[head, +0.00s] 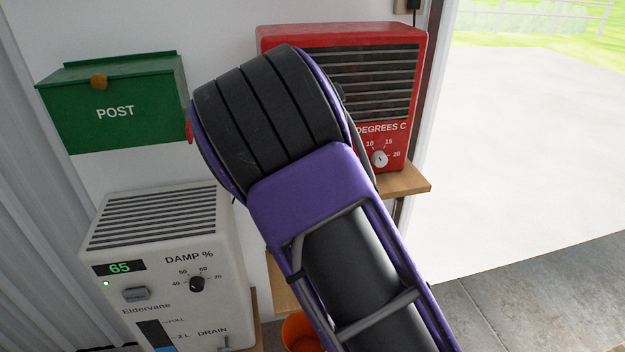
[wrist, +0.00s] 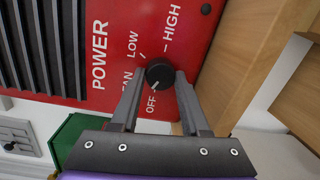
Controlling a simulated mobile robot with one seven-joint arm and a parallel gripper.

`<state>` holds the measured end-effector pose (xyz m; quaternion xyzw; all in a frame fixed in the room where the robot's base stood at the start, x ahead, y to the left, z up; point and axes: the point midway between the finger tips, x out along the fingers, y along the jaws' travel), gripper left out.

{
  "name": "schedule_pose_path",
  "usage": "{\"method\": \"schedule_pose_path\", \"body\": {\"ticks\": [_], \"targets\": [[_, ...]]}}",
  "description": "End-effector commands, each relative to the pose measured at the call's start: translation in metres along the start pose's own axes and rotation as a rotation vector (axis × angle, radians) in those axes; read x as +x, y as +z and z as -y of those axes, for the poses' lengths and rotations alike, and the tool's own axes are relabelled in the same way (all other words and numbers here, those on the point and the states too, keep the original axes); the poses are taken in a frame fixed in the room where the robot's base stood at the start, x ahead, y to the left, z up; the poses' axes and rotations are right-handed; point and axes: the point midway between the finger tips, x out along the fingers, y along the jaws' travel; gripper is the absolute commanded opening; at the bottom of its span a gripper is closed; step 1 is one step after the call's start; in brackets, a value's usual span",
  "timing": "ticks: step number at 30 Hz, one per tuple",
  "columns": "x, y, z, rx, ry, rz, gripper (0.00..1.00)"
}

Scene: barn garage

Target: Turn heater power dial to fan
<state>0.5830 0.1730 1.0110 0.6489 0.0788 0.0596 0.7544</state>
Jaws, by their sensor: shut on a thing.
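The red heater (head: 385,115) stands on a wooden shelf in the head view. My arm covers its left part, so the power dial and my gripper are hidden there. In the wrist view, turned sideways, the heater's red front (wrist: 195,45) shows POWER with OFF, FAN, LOW and HIGH marks. The black round power dial (wrist: 159,72) sits between the fingertips of my gripper (wrist: 161,76), which is shut on it. A small white line on the dial points toward OFF. FAN is partly covered by the left finger.
A white heater thermostat dial (head: 380,158) is to the right of my arm. A green POST box (head: 115,110) hangs at left, above a white dehumidifier (head: 150,235) with its own black dial. The wooden shelf (head: 405,183) runs under the heater.

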Motion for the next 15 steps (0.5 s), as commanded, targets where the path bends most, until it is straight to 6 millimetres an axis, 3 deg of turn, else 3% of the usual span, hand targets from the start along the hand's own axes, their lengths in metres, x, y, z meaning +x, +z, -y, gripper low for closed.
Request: {"method": "schedule_pose_path", "body": {"ticks": [15], "targets": [[0.0007,0.0019,0.0004,0.435,-0.030,-0.022,0.00]]}}
